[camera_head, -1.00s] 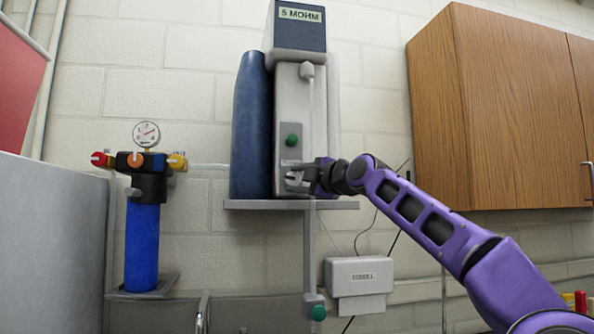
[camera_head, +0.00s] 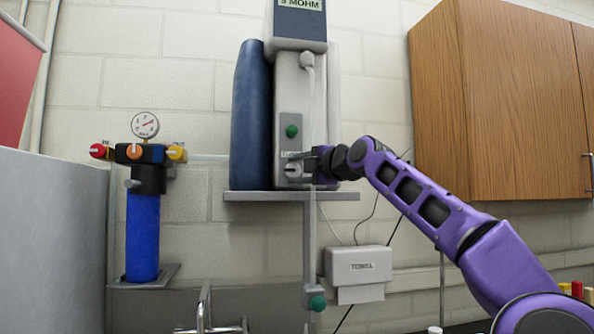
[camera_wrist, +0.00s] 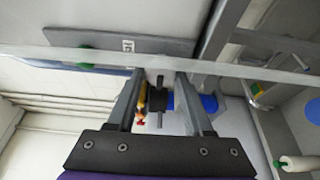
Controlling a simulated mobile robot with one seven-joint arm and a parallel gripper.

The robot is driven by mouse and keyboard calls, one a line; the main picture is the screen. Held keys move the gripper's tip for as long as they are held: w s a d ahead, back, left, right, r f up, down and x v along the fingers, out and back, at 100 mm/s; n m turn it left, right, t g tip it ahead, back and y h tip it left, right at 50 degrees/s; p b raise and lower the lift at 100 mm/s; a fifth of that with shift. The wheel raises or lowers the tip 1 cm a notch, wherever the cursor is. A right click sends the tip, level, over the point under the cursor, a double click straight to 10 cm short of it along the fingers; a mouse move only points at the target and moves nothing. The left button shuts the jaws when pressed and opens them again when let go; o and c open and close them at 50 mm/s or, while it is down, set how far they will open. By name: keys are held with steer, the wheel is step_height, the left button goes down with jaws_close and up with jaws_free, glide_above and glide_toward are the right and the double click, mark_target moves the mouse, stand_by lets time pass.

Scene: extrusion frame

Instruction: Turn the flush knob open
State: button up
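The flush knob (camera_head: 293,169) looks like a small pale grey knob low on the grey panel of the tall dispenser (camera_head: 315,110), under a small label. A green knob (camera_head: 291,131) sits above it on the same panel. My gripper (camera_head: 308,165) is at the panel's right side, close beside the pale knob; I cannot tell if it touches. In the wrist view my gripper (camera_wrist: 161,75) has its two fingers apart, with nothing clearly held between them. The wrist view shows the panel (camera_wrist: 170,45) and the green knob (camera_wrist: 84,58); the pale knob cannot be made out there.
A dark blue cylinder (camera_head: 251,115) stands left of the dispenser on a grey shelf (camera_head: 255,196). A blue filter (camera_head: 142,235) with a gauge is further left. A towel dispenser (camera_head: 357,264) and a lower green knob (camera_head: 317,303) are below. A wooden cabinet (camera_head: 495,100) hangs at right.

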steer(key=o, duration=0.4)
steer(key=shift+s+d+f+b, duration=0.1)
steer(key=shift+s+d+b, duration=0.15)
steer(key=shift+d+b, duration=0.1)
steer(key=shift+b+v, duration=4.3)
steer(key=shift+v, duration=4)
